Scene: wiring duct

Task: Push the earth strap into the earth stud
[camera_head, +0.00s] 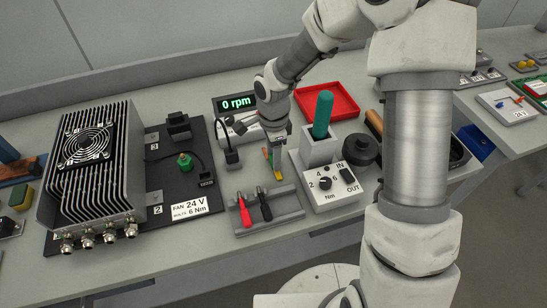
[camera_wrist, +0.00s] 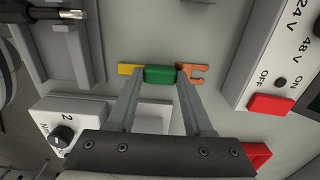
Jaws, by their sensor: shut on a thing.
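The earth strap (camera_wrist: 158,75) is a small piece with a yellow end, a green middle and a copper forked end. My gripper (camera_wrist: 161,80) is shut on its green middle, one finger on each side; the fork points right in the wrist view. In the head view my gripper (camera_head: 277,141) holds the strap (camera_head: 273,168) low over the bench, behind the grey tool rack; I cannot tell whether it touches the bench. A green knob-like part (camera_head: 185,161) on the black panel may be the earth stud; it stands well to the left of my gripper.
A finned fan unit (camera_head: 90,165) stands left on the black panel (camera_head: 165,222). A grey rack (camera_head: 262,211) holds red and black tools. A torque box (camera_head: 332,190), a teal-handled tool (camera_head: 323,115) and a red tray (camera_head: 325,100) are to the right. A black lead stands between panel and gripper.

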